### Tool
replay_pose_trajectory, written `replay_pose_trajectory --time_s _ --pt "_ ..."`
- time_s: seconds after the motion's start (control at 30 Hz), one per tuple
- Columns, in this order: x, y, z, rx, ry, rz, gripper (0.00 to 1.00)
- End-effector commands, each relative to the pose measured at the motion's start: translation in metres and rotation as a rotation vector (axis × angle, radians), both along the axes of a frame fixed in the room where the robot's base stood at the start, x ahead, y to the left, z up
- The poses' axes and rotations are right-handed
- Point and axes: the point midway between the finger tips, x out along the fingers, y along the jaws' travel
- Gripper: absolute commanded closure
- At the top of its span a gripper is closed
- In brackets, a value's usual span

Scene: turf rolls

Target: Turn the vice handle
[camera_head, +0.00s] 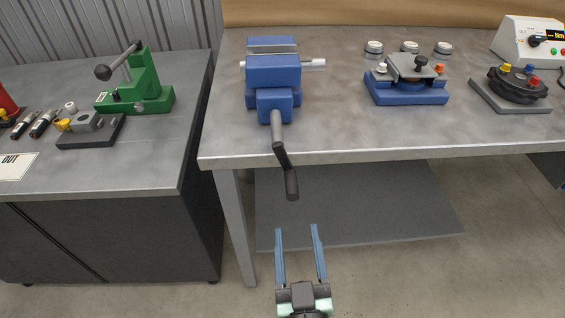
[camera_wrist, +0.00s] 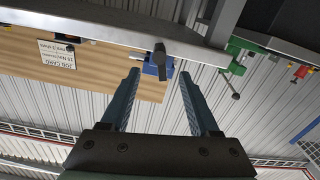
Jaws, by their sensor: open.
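The blue vice (camera_head: 273,75) stands on the grey metal workbench (camera_head: 340,130), near its left end, with a light rod across its jaws. Its dark crank handle (camera_head: 284,158) comes out at the front and hangs over the bench's front edge, with the grip (camera_head: 291,184) pointing down. My gripper (camera_head: 297,228) is open and empty, below and in front of the grip, apart from it. In the wrist view, the vice (camera_wrist: 157,68) and its dark handle (camera_wrist: 160,52) show beyond my open fingers (camera_wrist: 160,78). Nothing lies between the fingers.
A blue fixture (camera_head: 405,88) and a round black fixture (camera_head: 516,86) stand on the bench to the right. A green press (camera_head: 138,90) stands on the left bench. A lower shelf (camera_head: 350,205) lies under the workbench. The floor in front is clear.

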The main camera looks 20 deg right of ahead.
Motion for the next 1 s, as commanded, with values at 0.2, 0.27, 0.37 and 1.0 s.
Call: replay_pose_trajectory --time_s 0.2,0.27,0.37,1.0 --pt "0.009 -0.004 -0.001 -0.001 0.003 -0.002 0.38" --pt "0.016 -0.006 0.0 -0.002 0.0 -0.002 0.38" --pt "0.032 -0.01 0.0 -0.001 0.001 -0.001 0.38" --pt "0.119 -0.035 -0.001 0.0 0.004 -0.002 0.38"
